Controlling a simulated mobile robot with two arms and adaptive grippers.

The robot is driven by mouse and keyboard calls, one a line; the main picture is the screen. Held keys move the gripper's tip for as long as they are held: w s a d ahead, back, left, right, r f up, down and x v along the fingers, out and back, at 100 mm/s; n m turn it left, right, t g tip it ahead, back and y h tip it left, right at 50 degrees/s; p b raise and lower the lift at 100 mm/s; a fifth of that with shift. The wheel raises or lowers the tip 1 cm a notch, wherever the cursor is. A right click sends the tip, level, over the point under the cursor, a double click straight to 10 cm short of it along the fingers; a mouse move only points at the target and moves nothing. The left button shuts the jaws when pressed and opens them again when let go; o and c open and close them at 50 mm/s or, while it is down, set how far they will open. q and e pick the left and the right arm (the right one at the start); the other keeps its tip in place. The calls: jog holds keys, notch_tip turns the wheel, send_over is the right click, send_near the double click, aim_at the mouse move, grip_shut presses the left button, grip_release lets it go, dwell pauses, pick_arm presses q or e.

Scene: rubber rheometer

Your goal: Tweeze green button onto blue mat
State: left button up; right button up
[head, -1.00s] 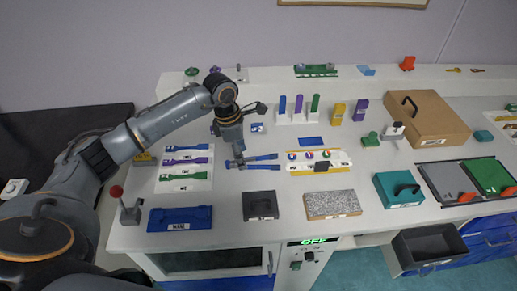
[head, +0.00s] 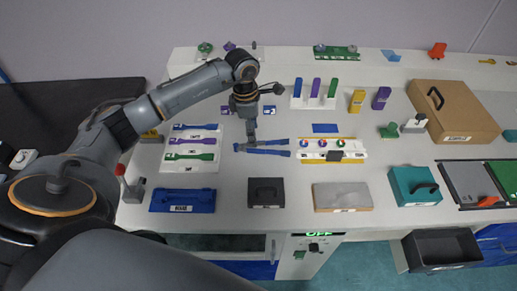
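The blue tweezers (head: 268,152) lie flat or nearly flat left of a white-and-yellow tray (head: 358,149), prongs apart and pointing right. My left gripper (head: 249,141) points down at their closed left end; the fingers are too small to tell if they grip it. The tray carries several small round coloured pieces (head: 321,143) and a dark block (head: 335,155). I cannot make out which piece is the green button. The blue mat (head: 325,128) lies bare on the table just behind the tray. My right gripper is not in view.
A dark grey box (head: 266,192) and a grey slab (head: 342,197) lie in front. Left is a rack of coloured tools (head: 192,149) and a blue tray (head: 183,201). Upright coloured bars (head: 315,102) stand behind the mat. A teal box (head: 414,186) is at right.

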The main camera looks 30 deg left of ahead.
pick_arm(q)
jog(key=f+b, duration=0.1)
jog(key=f, duration=0.1)
jog(key=f+b, duration=0.2)
jog(key=f, duration=0.1)
jog(key=shift+w+d+f+b, duration=0.15)
jog(key=shift+w+f+b, duration=0.05)
jog(key=shift+f+b, duration=0.1)
jog(key=shift+d+f+b, duration=0.1)
jog(key=shift+f+b, duration=0.2)
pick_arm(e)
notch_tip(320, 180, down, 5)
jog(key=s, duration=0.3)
pick_arm(q)
jog(key=c, duration=0.7)
notch_tip(320, 180, up, 12)
jog(key=p, duration=0.7)
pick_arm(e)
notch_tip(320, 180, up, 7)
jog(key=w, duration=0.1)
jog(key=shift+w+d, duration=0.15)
